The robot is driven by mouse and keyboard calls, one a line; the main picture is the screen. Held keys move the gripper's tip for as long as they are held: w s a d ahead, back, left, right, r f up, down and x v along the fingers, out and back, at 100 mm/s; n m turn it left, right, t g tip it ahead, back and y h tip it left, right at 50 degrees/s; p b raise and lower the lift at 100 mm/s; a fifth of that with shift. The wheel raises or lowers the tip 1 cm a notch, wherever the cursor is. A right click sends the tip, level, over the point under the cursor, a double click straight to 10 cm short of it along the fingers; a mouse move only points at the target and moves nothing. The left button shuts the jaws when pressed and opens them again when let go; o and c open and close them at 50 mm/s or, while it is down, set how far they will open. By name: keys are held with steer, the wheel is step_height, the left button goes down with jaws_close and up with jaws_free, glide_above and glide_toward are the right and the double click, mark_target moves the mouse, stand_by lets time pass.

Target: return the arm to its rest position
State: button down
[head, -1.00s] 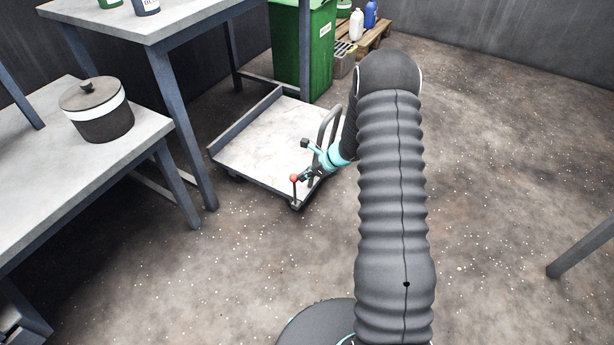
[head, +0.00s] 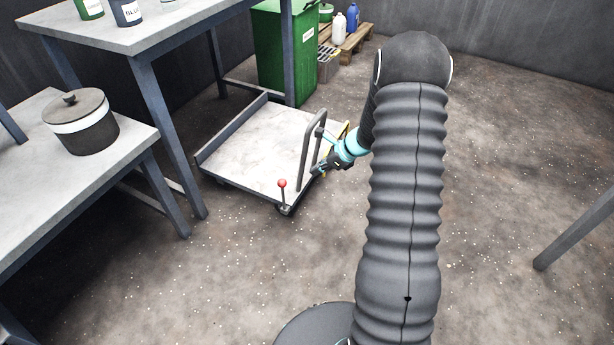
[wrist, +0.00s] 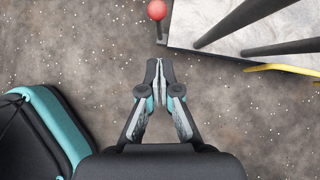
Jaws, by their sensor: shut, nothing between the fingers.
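My gripper (wrist: 159,80) is shut and empty in the wrist view, above the speckled floor. In the head view my gripper (head: 319,170) shows small and dark beside the right edge of a flat cart (head: 250,145). The cart's red-knobbed lever (head: 282,184) stands to the left of the gripper, apart from it. In the wrist view the red knob (wrist: 157,10) is just ahead of the fingertips, at the top. My bent arm covers part of the floor behind it in the head view.
The cart's grey handle (head: 310,150) rises close to my gripper. A table with a lidded pot (head: 85,135) is at left, a taller table (head: 150,35) behind it. A green bin (head: 285,50) and a pallet with bottles (head: 350,40) stand at the back. Floor at right is mostly clear.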

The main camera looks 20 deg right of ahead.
steer(key=shift+v, duration=0.95)
steer(key=shift+w+a+r, duration=0.1)
steer(key=s+a+r+n+g+h, duration=0.15)
steer(key=s+n+g, duration=0.25)
steer(key=s+n, duration=0.65)
steer(key=s+a+r+n+t+h, duration=0.1)
steer(key=s+a+r+n, duration=0.2)
steer(key=s+r, duration=0.4)
steer(key=s+a+r+n+t+h, duration=0.2)
steer(key=s+r+n, duration=0.4)
steer(key=r, duration=0.5)
steer(key=s+a+r+n+t+h, duration=0.2)
steer(key=s+a+r+n, duration=0.2)
steer(key=s+r, duration=0.5)
steer(key=shift+s+n, duration=0.15)
steer(key=shift+n, duration=0.5)
